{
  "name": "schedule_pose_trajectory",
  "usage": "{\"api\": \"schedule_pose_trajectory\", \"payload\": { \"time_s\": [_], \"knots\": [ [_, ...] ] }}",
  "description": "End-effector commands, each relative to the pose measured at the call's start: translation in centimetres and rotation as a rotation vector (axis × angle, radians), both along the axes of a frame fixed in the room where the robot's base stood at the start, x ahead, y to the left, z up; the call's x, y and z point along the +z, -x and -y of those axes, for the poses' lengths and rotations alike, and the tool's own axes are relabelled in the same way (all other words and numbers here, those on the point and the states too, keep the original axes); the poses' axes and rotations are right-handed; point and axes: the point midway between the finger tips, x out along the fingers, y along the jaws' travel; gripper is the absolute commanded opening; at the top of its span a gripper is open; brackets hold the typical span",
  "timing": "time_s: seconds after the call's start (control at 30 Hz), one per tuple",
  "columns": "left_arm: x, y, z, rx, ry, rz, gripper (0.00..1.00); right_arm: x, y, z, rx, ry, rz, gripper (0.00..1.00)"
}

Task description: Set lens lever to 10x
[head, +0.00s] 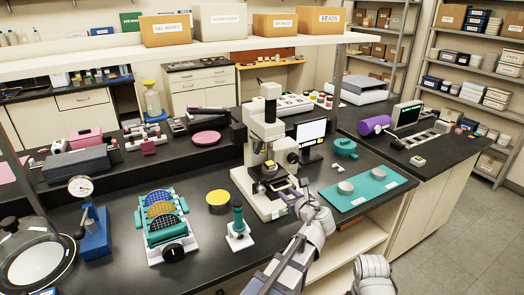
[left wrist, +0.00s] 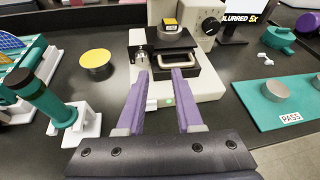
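The white profiler (head: 250,187) stands on the dark bench. It also shows in the left wrist view (left wrist: 205,85). A dark stage carries a small yellow-topped block (left wrist: 170,25), with a pale loop handle (left wrist: 157,63) on the stage's front. A dark round knob (left wrist: 210,26) is on the profiler's right side. I cannot tell which part is the lens lever. The monitor (head: 310,132) beside it reads "BLURRED 5X" in the left wrist view (left wrist: 262,17). My left gripper (left wrist: 160,75) is open and empty, its purple fingers just in front of the stage. My right gripper is not in view.
A teal mat (head: 368,195) with grey discs and a "PASS" label lies right of the profiler. A yellow-topped round tin (head: 218,198), a green-handled stamp-like tool (head: 238,222) and a rack of coloured discs (head: 160,220) stand to the left.

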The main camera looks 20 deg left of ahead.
Motion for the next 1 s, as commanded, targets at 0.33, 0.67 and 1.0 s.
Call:
{"api": "schedule_pose_trajectory", "payload": {
  "time_s": [0.33, 0.67, 1.0],
  "knots": [
    [7.0, -5.6, -12.0, -0.354, -0.210, 0.244, 0.50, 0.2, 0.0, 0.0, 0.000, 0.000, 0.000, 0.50],
    [7.6, -5.5, -14.1, -0.499, -0.259, 0.251, 0.50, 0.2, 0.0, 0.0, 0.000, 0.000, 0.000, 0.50],
    [7.6, -5.3, -14.7, -0.543, -0.270, 0.246, 0.50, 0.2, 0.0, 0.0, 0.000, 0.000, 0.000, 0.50]
  ]
}}
